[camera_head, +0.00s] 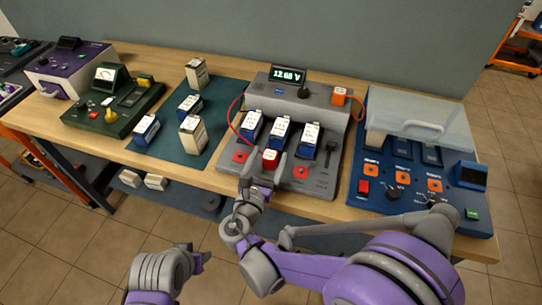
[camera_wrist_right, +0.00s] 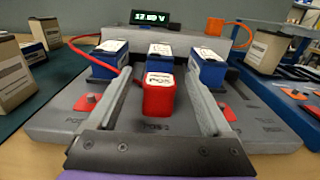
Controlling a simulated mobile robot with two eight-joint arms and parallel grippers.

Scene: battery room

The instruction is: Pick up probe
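A red block-shaped probe (camera_head: 270,159) with a white top label stands at the front of the grey tester (camera_head: 318,192), before the middle blue battery (camera_head: 281,133). It also shows in the right wrist view (camera_wrist_right: 159,95), where a red cable runs towards it from the left. My right gripper (camera_head: 265,168) is open, with one finger on each side of the probe. In the right wrist view (camera_wrist_right: 158,95) gaps show between the probe and both fingers. My left gripper (camera_head: 198,256) is low at the front, off the table; its fingers are not clear.
Blue batteries flank the middle one in the tester. A blue charger (camera_head: 415,205) with clear lid stands right. Batteries stand on a green mat (camera_head: 222,97) left.

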